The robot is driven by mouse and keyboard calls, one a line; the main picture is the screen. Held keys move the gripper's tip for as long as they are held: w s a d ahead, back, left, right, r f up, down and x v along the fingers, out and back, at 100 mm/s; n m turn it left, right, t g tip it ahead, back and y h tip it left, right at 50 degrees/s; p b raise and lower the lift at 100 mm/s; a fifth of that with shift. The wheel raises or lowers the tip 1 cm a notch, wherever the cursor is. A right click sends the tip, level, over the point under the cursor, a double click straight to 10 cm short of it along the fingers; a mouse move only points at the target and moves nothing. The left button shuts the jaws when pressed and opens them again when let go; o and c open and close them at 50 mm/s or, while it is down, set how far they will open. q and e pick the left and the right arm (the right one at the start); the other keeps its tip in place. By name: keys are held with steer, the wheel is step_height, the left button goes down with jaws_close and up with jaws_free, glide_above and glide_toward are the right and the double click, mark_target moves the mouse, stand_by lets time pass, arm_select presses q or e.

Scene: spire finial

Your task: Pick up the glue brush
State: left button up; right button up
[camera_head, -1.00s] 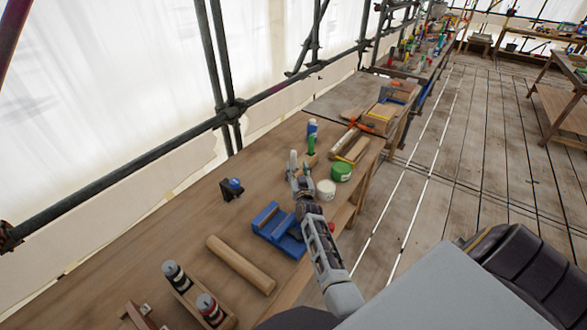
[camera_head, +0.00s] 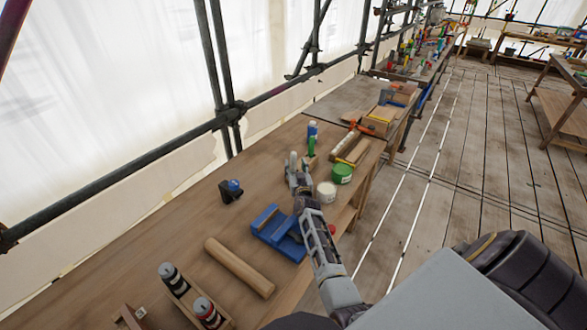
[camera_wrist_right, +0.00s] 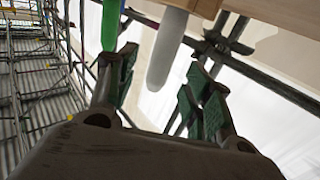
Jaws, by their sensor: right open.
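A pale, round-ended upright handle (camera_head: 293,159) stands on the workbench; it looks like the glue brush, but its bristles do not show. My right gripper (camera_head: 299,181) is open at this handle, on its near side. In the right wrist view the pale handle (camera_wrist_right: 167,48) lies between the two open fingers (camera_wrist_right: 160,85), with a gap to each. A green handle (camera_wrist_right: 110,25) is beside the left finger there. In the head view the green handle (camera_head: 311,145) stands just behind the pale one. My left gripper is not in view.
A white tub (camera_head: 326,191) and a green tub (camera_head: 342,173) stand close right of my right gripper. A small dark block with a blue top (camera_head: 231,190) is to the left.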

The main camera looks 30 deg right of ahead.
mark_target(294, 162)
steer(key=shift+b+x, duration=1.05)
steer(key=shift+x, duration=0.15)
steer(key=shift+b+x, duration=0.95)
steer(key=shift+x, duration=0.4)
steer(key=shift+f, duration=0.15)
steer(key=shift+c, duration=0.3)
jaws_close()
steer(key=shift+r+p, duration=0.3)
steer(key=shift+r, duration=4.75)
